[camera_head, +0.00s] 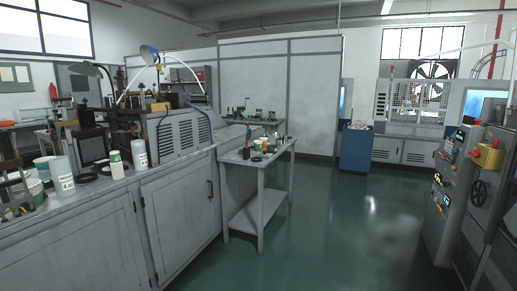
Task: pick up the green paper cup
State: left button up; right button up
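Several cups and containers stand on the left counter (105,197). A small container in white and green (116,164) stands upright near the middle of the counter top. Another pale cup with some green (36,190) is at the far left, partly hidden by clutter. Both are small in the picture, and I cannot tell for sure which is the green paper cup. Neither of my grippers shows in the head view.
White containers (62,174) and (139,154) stand near the white and green container. A small side table (257,165) holds small items. A control cabinet (462,190) stands at the right. The green floor (340,230) between is clear.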

aim_at(257, 144)
jog(key=i+u, duration=0.1)
jog(key=i, duration=2.5)
